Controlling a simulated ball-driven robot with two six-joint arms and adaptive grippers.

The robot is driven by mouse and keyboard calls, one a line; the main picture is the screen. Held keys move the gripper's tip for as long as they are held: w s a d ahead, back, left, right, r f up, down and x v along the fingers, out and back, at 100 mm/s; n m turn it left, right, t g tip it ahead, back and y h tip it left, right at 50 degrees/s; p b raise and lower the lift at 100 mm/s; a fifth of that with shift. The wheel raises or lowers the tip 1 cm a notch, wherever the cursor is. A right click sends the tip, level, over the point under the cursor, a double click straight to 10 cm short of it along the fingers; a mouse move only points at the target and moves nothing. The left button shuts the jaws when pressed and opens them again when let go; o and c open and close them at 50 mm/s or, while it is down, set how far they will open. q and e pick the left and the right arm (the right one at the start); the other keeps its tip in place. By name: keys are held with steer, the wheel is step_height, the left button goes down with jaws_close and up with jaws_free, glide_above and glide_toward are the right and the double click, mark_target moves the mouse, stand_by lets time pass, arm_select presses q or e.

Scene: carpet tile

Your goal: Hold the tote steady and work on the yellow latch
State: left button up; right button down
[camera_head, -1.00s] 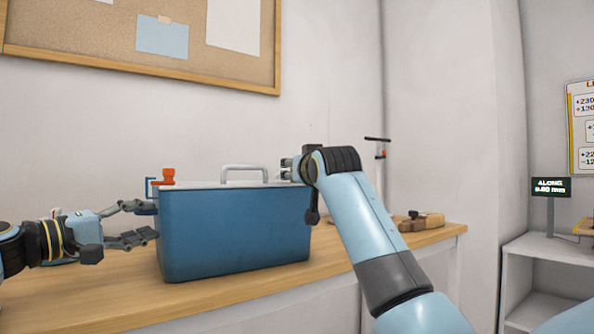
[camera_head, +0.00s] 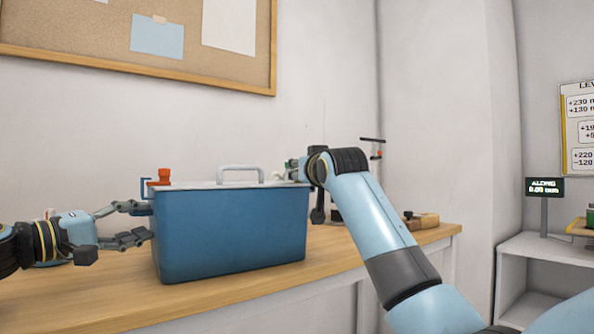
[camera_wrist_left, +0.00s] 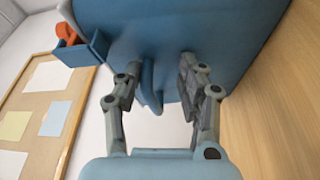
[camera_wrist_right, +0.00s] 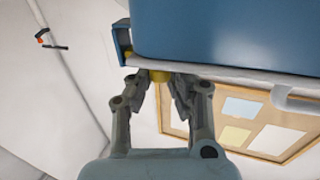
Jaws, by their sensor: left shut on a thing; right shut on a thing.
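The blue tote (camera_head: 230,238) with a pale lid stands upright on the wooden bench. My left gripper (camera_head: 139,222) is at its left end. In the left wrist view my left gripper (camera_wrist_left: 158,82) is shut on a blue grip (camera_wrist_left: 151,92) that juts from the tote's end. A red-orange latch (camera_head: 162,177) sits in a blue bracket at the lid's left end. In the right wrist view my right gripper (camera_wrist_right: 162,88) is shut on the yellow latch (camera_wrist_right: 160,75), beside a blue bracket at the tote's rim. My right wrist hides this latch in the head view.
A grey handle (camera_head: 240,169) stands on the lid. A small display (camera_head: 544,187) stands on a white shelf at the right. The bench's front left is clear.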

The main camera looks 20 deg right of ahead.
arm_select(q)
steer(key=shift+f, duration=0.65)
arm_select(e)
steer(key=c, duration=1.2)
jaws_free()
steer(key=shift+d, duration=0.15)
arm_select(q)
steer(key=shift+a, duration=0.1)
arm_select(e)
steer(key=shift+s, duration=0.1)
steer(key=s, duration=0.8)
steer(key=s+a, duration=0.1)
steer(key=s, duration=0.3)
steer(key=shift+s, duration=0.1)
arm_select(q)
steer(key=o, duration=0.9)
steer(key=shift+w, duration=0.1)
steer(key=shift+o, duration=0.4)
steer(key=shift+r, duration=0.1)
arm_select(e)
steer(key=shift+w, duration=0.2)
arm_select(q)
steer(key=shift+r, duration=0.1)
